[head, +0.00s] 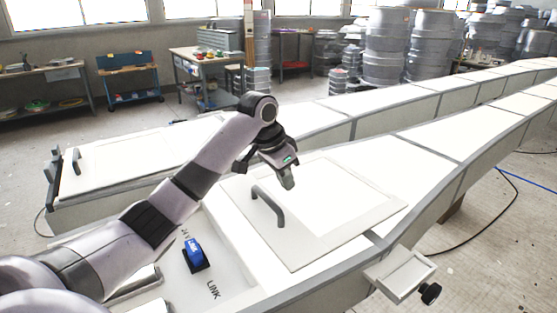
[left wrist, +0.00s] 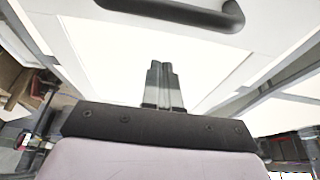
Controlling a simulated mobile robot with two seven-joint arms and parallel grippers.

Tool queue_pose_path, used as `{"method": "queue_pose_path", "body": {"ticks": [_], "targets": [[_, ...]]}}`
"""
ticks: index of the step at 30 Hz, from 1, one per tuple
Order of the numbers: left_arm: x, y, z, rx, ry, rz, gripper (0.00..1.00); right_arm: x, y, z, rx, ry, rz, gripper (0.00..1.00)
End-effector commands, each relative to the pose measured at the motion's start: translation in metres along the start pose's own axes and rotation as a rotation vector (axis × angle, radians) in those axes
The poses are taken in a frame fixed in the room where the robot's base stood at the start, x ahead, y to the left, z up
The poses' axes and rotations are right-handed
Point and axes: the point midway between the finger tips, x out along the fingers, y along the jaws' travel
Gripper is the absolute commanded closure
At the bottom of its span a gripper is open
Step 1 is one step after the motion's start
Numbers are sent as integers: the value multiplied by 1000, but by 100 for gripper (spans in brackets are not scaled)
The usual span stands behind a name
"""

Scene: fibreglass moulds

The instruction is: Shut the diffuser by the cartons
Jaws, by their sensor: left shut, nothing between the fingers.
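A pale square panel (head: 350,225) with a dark arched handle (head: 268,205) lies on the near long white mould; I cannot tell whether it sits fully flush. I see nothing clearly marked as a diffuser, and no cartons. My left gripper (head: 288,184) is shut and empty, pointing down just above the panel, right of and beyond the handle. In the left wrist view its fingers (left wrist: 160,66) are together over white surface, and the handle (left wrist: 180,12) shows at the top edge, apart from them. My right gripper is not in view.
A blue switch (head: 194,251) sits by the "LINK" lettering on the near mould. A bracket with a black knob (head: 430,293) sticks out at its right side. A second mould (head: 120,155) with its own handle (head: 76,160) runs behind. Benches and stacked grey drums (head: 385,45) stand farther back.

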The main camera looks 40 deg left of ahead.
Motion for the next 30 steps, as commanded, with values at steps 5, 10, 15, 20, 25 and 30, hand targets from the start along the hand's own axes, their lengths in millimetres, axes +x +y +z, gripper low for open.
{"method": "queue_pose_path", "body": {"ticks": [5,10,15,20,25,30], "targets": [[-5,0,23,0,-2,-2,100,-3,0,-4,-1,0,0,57],[-7,0,35,-1,-1,-1,100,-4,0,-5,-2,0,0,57],[-8,0,39,0,0,-1,100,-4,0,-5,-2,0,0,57],[-8,0,40,0,0,0,100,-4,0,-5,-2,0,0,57],[-8,0,40,0,0,0,100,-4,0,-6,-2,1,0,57],[-8,-4,43,-1,-1,0,100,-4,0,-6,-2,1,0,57]]}}
